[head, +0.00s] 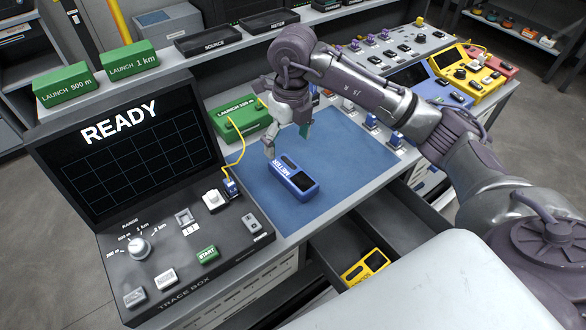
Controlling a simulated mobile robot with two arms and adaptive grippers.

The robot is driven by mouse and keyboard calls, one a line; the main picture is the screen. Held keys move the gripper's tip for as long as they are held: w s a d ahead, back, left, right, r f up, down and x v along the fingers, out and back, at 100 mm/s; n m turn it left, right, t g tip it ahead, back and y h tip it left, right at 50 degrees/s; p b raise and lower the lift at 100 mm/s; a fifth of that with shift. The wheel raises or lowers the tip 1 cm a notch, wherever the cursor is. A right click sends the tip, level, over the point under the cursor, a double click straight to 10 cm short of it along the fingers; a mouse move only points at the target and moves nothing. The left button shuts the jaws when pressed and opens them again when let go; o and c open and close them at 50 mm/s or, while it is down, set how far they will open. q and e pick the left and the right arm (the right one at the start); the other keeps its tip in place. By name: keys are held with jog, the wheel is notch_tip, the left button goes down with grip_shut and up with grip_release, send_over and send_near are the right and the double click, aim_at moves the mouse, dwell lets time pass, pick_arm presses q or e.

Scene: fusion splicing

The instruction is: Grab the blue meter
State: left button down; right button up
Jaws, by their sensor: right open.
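The blue meter (293,178), a small blue box with a dark face and "METER" lettering, lies on the blue mat (335,160). It is right of the trace box. My right gripper (287,142) is open and empty, pointing down just behind the meter's far end. One fingertip is close to that end; I cannot tell whether it touches. My left gripper is not in view.
The trace box (195,240) with its raised "READY" screen stands at left. A yellow cable (241,148) links it to the green launch box (238,116). A yellow device (365,266) lies in the open drawer. Trays labelled "SOURCE" (207,41) and "METER" (270,21) sit behind.

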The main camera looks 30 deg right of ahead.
jog(key=d+f, duration=0.1)
jog(key=d, duration=0.1)
send_over(293, 172)
jog(key=shift+h, duration=0.4)
jog(key=f, duration=0.4)
jog(key=f+p, duration=0.1)
jog(key=f, duration=0.1)
jog(key=shift+s, duration=0.25)
jog(key=shift+w+f+p, duration=0.15)
jog(key=shift+f+p, duration=0.2)
jog(key=shift+f, duration=1.2)
jog(key=shift+w+f+p, duration=0.1)
jog(key=shift+f+p, duration=0.25)
jog(key=shift+f, duration=1.2)
jog(key=shift+c, duration=0.2)
jog(key=c, duration=1.3)
jog(key=shift+c, duration=0.7)
jog(key=shift+r, duration=0.15)
